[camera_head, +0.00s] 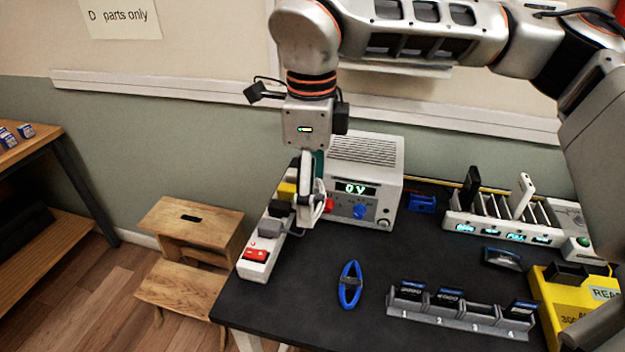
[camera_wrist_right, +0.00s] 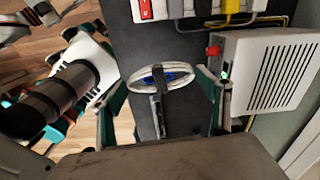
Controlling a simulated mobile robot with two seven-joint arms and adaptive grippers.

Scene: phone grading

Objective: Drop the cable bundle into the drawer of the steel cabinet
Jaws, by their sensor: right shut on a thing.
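My right gripper (camera_head: 309,222) hangs fingers-down in front of the power supply, above the left part of the dark bench. In the right wrist view it is shut on the cable bundle (camera_wrist_right: 137,87), a pale oval loop with a dark strap or plug across its middle. The bundle is held between the two green-edged fingers. In the head view the bundle (camera_head: 305,185) shows narrow and edge-on, partly hidden by the gripper. The steel cabinet and its drawer do not show in either view. My left gripper is not in the head view.
The power supply (camera_head: 365,160) stands close beside the gripper. A power strip (camera_head: 255,268) with plugs lies at the bench's left edge. A blue oval thing (camera_head: 350,285) lies on the bench. A slotted rack (camera_head: 465,318), phone dock (camera_head: 500,232) and yellow bin (camera_head: 550,310) stand right. A wooden step stool (camera_head: 190,225) stands left.

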